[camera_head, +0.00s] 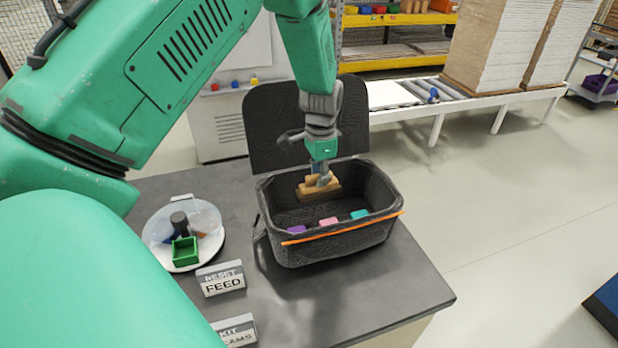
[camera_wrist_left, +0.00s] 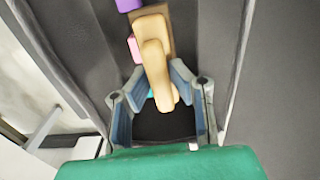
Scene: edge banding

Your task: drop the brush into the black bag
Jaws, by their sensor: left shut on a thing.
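The black bag (camera_head: 330,246) stands open on the dark table, its lid raised at the back and an orange strip along its front rim. My left gripper (camera_head: 322,178) reaches down into the bag's opening from above. It is shut on the wooden brush (camera_head: 312,190), holding it by the handle inside the opening, above the bag's floor. In the left wrist view the brush (camera_wrist_left: 155,62) lies between the fingers (camera_wrist_left: 160,85), its pale handle toward me. Whether the brush touches anything in the bag is unclear. My right gripper does not show.
Purple, pink and teal blocks (camera_head: 328,222) lie inside the bag along its front wall. Left of it, a round clear container (camera_head: 155,232) holds a green box (camera_head: 185,251). Signs reading FEED (camera_head: 221,279) and KIT (camera_head: 237,330) stand at the table's front left.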

